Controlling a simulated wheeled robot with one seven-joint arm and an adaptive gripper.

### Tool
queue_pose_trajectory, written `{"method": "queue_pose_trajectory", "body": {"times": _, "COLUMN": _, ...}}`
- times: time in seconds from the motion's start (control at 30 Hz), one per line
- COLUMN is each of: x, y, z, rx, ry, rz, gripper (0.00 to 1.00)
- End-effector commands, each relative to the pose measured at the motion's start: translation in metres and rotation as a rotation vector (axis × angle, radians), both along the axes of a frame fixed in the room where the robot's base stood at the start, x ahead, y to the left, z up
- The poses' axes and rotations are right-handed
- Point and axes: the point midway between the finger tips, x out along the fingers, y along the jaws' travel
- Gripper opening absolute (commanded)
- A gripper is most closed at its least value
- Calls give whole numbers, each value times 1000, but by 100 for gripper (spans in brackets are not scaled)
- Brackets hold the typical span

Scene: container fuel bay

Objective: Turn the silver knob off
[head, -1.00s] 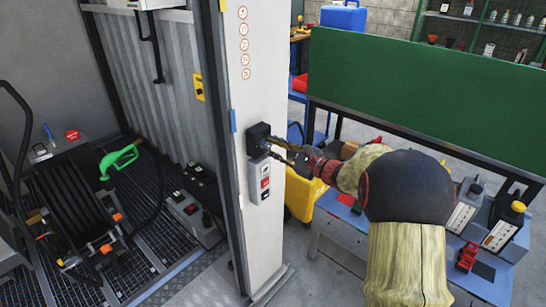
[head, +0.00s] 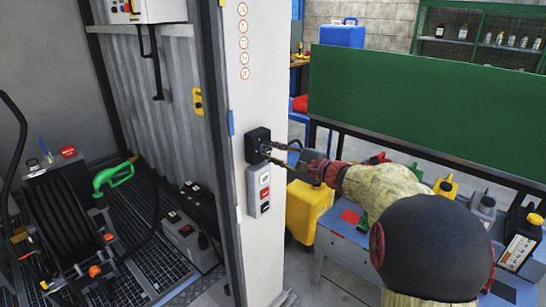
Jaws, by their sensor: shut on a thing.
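A small black switch box (head: 258,140) is mounted on the white post. The silver knob (head: 265,149) is on its front face and is small and mostly covered by the fingertips. My gripper (head: 271,152) reaches in from the right with its two thin fingers at the box and is shut on the knob. The knob's exact angle cannot be made out.
A grey button panel (head: 258,188) sits just below the switch box. A green board (head: 425,105) stands behind my arm. A yellow bin (head: 309,210) is right of the post. A green fuel nozzle (head: 113,175) lies inside the container at left.

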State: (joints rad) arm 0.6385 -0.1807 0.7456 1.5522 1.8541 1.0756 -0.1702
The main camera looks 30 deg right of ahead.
Motion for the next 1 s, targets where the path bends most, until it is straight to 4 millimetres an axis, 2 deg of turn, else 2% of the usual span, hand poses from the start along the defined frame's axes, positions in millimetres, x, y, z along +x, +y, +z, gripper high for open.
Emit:
{"method": "queue_pose_trajectory", "body": {"times": 0.37, "x": 0, "y": 0, "z": -1, "rx": -3, "ry": 0, "rz": 1, "gripper": 0}}
{"method": "queue_pose_trajectory", "body": {"times": 0.4, "x": 0, "y": 0, "z": -1, "rx": -2, "ry": 0, "rz": 0, "gripper": 23}}
{"method": "queue_pose_trajectory", "body": {"times": 0.7, "x": 0, "y": 0, "z": 0, "rx": -2, "ry": -1, "rz": 0, "gripper": 40}}
{"method": "queue_pose_trajectory", "body": {"times": 1.0, "x": -1, "y": 0, "z": 0, "rx": -2, "ry": -1, "rz": 0, "gripper": 40}}
